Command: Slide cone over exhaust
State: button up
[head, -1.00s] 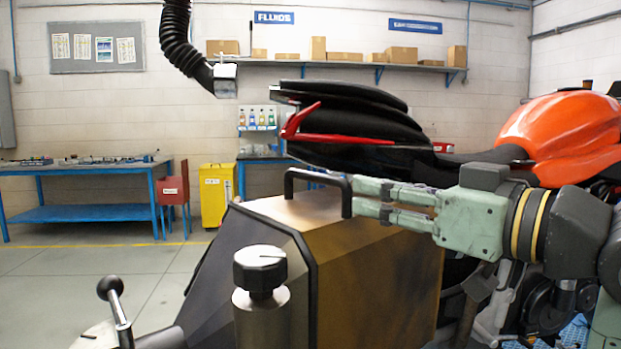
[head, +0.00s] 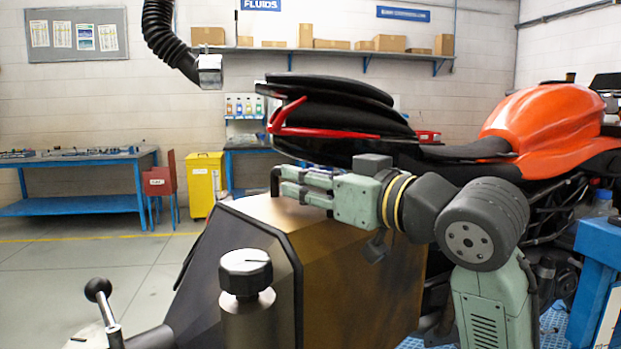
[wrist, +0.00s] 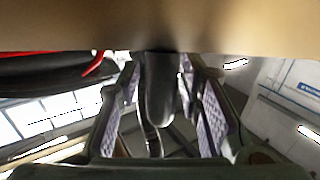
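A large angular housing with a dark front and a bronze side (head: 355,260) stands low in the head view; it looks like the cone. A black bar handle (head: 275,181) rises from its top, mostly hidden by my fingers. My gripper (head: 290,182) reaches in from the right at handle height. In the wrist view the dark handle (wrist: 158,95) runs between the two purple-padded fingers, with narrow gaps seeming to show on both sides. The bronze surface (wrist: 220,35) fills the top of that view. The exhaust is not clearly visible; the housing hides the lower rear of the motorcycle.
An orange and black motorcycle (head: 545,120) stands behind my arm, its black tail (head: 335,115) close above my gripper. A knob on a post (head: 246,272) and a ball-ended lever (head: 98,290) stand in front. A black hose (head: 165,35) hangs overhead. Floor at left is clear.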

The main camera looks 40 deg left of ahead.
jog(key=shift+c, duration=0.2)
grip_shut()
dwell(0.6)
